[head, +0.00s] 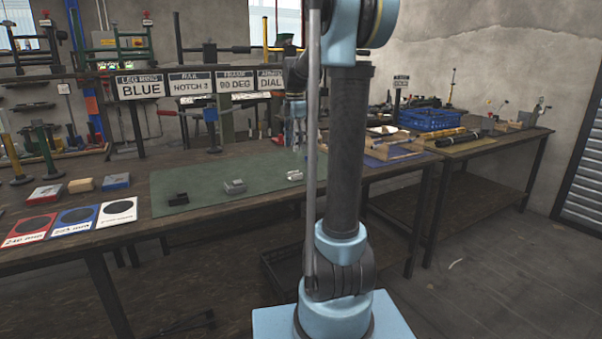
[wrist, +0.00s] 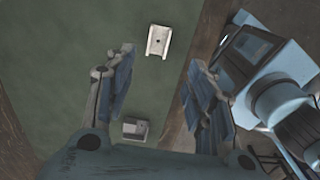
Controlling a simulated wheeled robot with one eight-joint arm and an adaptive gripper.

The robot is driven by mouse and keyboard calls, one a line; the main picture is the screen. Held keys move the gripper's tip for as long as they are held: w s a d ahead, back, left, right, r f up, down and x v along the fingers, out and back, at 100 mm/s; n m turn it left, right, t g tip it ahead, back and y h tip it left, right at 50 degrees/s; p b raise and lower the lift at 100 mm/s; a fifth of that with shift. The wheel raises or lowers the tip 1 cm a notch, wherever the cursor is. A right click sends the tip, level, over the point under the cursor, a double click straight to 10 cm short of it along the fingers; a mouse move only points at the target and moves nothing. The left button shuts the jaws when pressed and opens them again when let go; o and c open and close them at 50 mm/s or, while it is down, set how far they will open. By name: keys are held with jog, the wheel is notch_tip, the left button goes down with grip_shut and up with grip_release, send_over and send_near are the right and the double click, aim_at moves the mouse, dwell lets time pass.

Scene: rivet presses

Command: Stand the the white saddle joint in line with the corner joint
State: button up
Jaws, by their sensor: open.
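The white saddle joint (head: 294,175) lies on the green mat near its right end. In the wrist view the white saddle joint (wrist: 158,41) shows from above, beyond and between my fingertips. A grey metal joint (head: 235,186) sits on the mat to its left; a grey block-like joint also shows in the wrist view (wrist: 135,129), near my left finger. A dark joint (head: 178,199) stands farther left. I cannot tell which of these is the corner joint. My gripper (wrist: 161,75) is open and empty above the mat; it also shows in the head view (head: 297,135).
The green mat (head: 210,173) is mostly clear around the joints. Coloured cards (head: 75,219) and small blocks (head: 82,185) lie left of it. Signs (head: 140,87) stand behind. A blue crate (head: 430,119) sits on the right-hand bench. My arm hides part of the bench.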

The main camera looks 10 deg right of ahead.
jog(key=s+f+m+t, duration=0.1)
jog(key=s+f+m, duration=0.3)
jog(key=s, duration=0.6)
jog(key=s+f+m, duration=0.1)
jog(key=s+m, duration=0.5)
jog(key=s, duration=0.3)
jog(key=s+f+m+t, duration=0.1)
jog(key=s+f+m, duration=1)
jog(key=s+f, duration=0.3)
jog(key=shift+s+d+f, duration=0.2)
jog(key=shift+s+f, duration=0.05)
jog(key=shift+s, duration=0.45)
jog(key=shift+w+f, duration=0.2)
jog(key=shift+w, duration=0.2)
